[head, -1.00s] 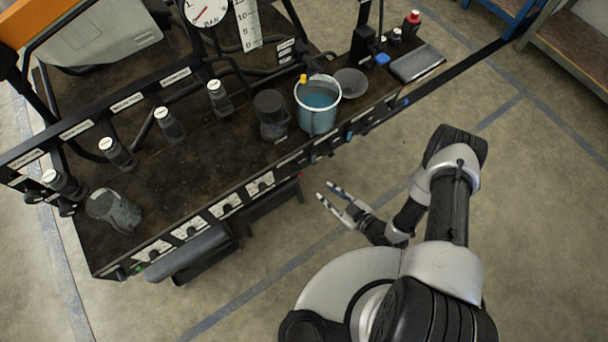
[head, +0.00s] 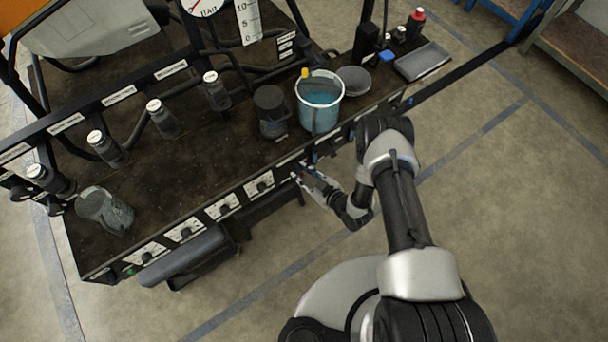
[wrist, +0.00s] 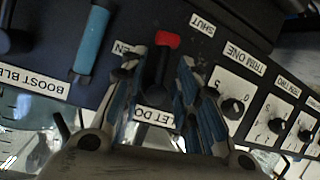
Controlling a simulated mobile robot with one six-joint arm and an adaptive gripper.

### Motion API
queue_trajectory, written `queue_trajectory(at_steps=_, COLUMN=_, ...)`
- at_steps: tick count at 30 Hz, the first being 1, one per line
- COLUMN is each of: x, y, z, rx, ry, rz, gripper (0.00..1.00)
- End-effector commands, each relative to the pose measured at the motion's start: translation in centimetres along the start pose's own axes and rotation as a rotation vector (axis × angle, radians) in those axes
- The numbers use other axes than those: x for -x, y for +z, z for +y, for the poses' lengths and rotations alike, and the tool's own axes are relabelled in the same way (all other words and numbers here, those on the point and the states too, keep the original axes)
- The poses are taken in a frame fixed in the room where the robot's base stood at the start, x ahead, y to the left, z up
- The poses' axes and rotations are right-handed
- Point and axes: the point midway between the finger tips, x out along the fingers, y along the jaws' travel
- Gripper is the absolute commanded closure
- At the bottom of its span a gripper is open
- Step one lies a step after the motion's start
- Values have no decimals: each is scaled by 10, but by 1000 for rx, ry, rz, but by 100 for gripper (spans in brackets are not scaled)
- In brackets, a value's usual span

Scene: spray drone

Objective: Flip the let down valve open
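The let down valve (wrist: 165,62) shows in the wrist view as a black lever with a red tip, on a dark panel. My gripper (wrist: 160,70) is open, with one finger on each side of the lever; contact cannot be told. In the head view my gripper (head: 298,172) is at the bench's front edge.
A blue handle (wrist: 92,42) stands left of my fingers, above a "BOOST BLE" label (wrist: 35,80). Trim knobs (wrist: 232,107) are close on the right. A bucket of blue liquid (head: 320,112) and a dark-lidded jar (head: 271,110) stand on the bench (head: 185,185) behind the panel.

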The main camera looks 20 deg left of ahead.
Motion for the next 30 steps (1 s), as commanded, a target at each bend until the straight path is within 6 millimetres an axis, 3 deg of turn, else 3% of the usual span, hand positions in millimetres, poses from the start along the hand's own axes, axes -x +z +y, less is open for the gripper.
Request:
queue_trajectory(at_steps=4, x=0, y=0, z=0, rx=0, ry=0, rz=0, gripper=71)
queue_trajectory(at_steps=17, x=0, y=0, z=0, rx=0, ry=-1, rz=-1, gripper=100)
queue_trajectory(at_steps=30, x=1, y=-1, z=0, rx=87, ry=29, rz=-21, gripper=100)
